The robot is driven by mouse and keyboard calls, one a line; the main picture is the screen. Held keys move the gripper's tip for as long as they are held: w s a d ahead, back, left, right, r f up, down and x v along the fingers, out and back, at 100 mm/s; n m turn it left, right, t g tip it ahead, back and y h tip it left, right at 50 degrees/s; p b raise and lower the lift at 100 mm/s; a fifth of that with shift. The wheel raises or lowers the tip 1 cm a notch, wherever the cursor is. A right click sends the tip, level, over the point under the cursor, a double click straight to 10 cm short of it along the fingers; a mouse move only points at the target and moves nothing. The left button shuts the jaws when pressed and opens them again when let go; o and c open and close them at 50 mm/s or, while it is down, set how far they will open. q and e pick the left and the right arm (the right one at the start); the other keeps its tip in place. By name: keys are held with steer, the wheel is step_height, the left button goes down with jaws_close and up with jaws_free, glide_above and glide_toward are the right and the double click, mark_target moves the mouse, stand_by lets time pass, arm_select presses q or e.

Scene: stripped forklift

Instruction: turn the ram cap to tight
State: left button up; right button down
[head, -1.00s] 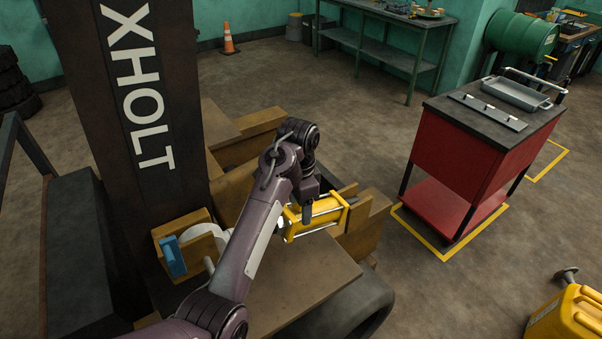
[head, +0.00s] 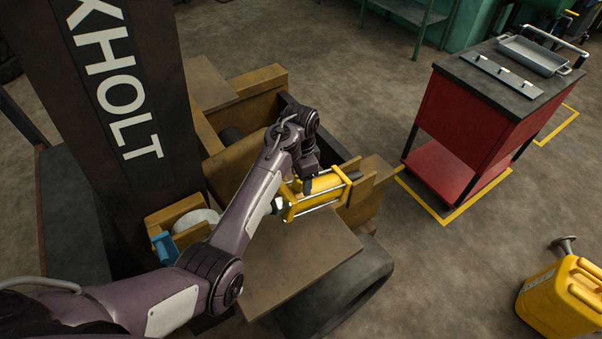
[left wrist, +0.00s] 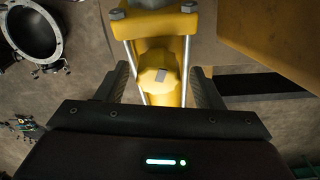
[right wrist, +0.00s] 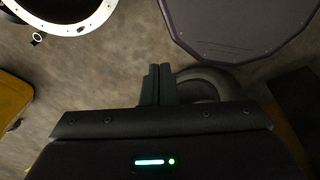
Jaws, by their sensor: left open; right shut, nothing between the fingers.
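The yellow ram (head: 325,191) lies across the brown forklift frame, with bright tie rods along it. In the left wrist view the ram cap (left wrist: 155,72) is a yellow knob with a small grey mark on its face. My left gripper (head: 308,188) reaches down over the ram and hides part of it. In the left wrist view the fingers of this gripper (left wrist: 160,88) are open, one on each side of the cap; I cannot tell whether they touch it. My right gripper (right wrist: 158,85) is shut and empty, over the floor, away from the ram.
The dark mast (head: 120,100) stands left of the ram. A blue block (head: 164,247) sits by its foot. A red cart (head: 480,115) with a grey tray (head: 533,55) stands at the right. A yellow can (head: 560,297) is at lower right. Open floor lies between.

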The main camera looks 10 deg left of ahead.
arm_select(q)
steer(key=shift+s, duration=0.1)
steer(key=c, duration=1)
arm_select(e)
steer(key=shift+w+a+r, duration=0.1)
steer(key=shift+w+a, duration=0.35)
steer(key=shift+a, duration=0.05)
